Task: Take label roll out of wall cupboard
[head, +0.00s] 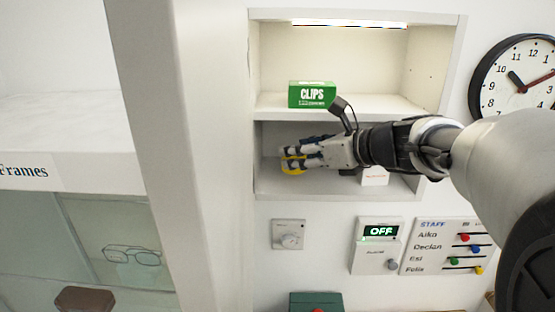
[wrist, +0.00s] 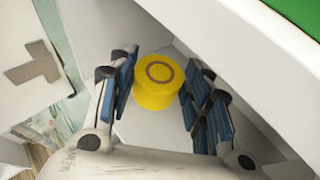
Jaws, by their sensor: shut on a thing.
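The wall cupboard (head: 452,62) is an open white unit with an upper and a lower compartment. My gripper (head: 285,157) reaches from the right into the lower compartment, near its left side. It is shut on a yellow label roll (head: 293,169), which my fingers partly cover in the head view. In the wrist view the label roll (wrist: 157,88) is a short yellow cylinder with a dark ring on its top face, between the blue-padded fingers of my gripper (wrist: 163,88). I cannot tell whether it touches the shelf.
A green CLIPS box (head: 312,95) stands on the shelf just above my gripper. A small white box (head: 375,177) stands under my wrist in the lower compartment. A wall clock (head: 520,80) hangs to the right. A white pillar (head: 185,150) rises on the left.

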